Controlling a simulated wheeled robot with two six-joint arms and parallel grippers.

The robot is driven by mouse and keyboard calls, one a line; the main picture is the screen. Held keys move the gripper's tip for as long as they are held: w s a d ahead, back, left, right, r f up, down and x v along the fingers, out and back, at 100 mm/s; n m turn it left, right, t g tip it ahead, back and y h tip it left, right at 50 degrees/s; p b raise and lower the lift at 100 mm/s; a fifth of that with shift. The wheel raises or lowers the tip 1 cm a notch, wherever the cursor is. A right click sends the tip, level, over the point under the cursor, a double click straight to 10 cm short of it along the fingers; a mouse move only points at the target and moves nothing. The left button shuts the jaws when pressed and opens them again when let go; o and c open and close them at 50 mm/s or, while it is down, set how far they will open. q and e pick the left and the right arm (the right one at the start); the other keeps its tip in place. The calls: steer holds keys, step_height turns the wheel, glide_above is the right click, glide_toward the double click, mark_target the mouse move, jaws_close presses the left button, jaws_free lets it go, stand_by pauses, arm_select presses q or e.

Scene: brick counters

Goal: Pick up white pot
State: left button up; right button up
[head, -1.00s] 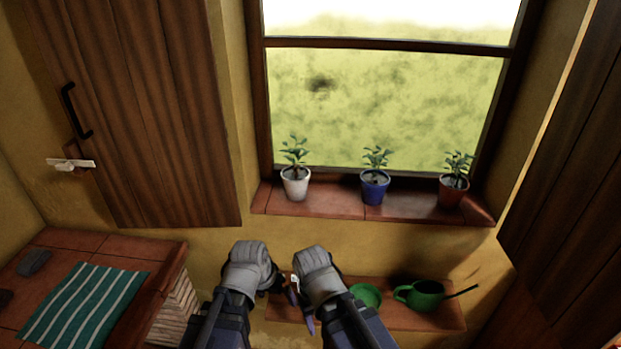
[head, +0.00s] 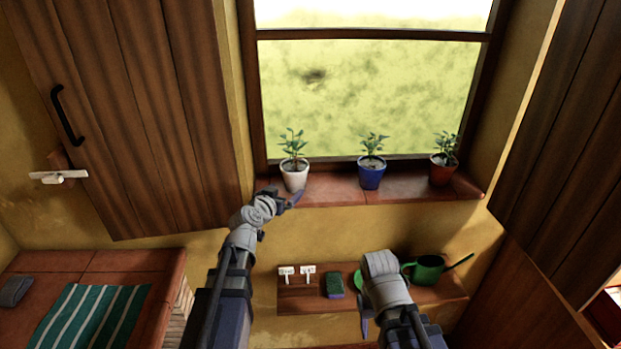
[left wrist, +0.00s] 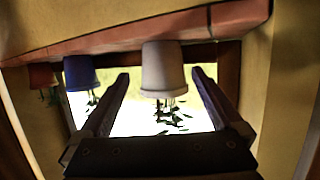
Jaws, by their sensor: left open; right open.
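The white pot (head: 295,180) holds a small green plant and stands upright on the left part of the window sill (head: 330,188). My left gripper (head: 281,196) is open just in front of and below it. In the left wrist view, which is upside down, the white pot (left wrist: 162,68) appears between the two spread fingers. I cannot tell whether they touch it. My right gripper (head: 364,322) is low, in front of the shelf under the window, with its fingers partly hidden by its wrist.
A blue pot (head: 371,178) and a red-brown pot (head: 441,175) stand to the right on the sill. The lower shelf (head: 310,299) holds a green sponge (head: 334,286) and a green watering can (head: 428,270). A wooden shutter (head: 150,120) hangs at left.

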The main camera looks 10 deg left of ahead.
mark_target(290, 183)
arm_select(q)
steer(key=shift+w+a+r, duration=0.15)
steer(key=shift+a, duration=0.05)
steer(key=shift+w+d, duration=0.15)
steer(key=shift+w, duration=0.4)
steer(key=shift+b+x, duration=1.05)
steer(key=shift+x, duration=2.4)
steer(key=shift+r, duration=0.1)
steer(key=shift+c, duration=0.2)
jaws_close()
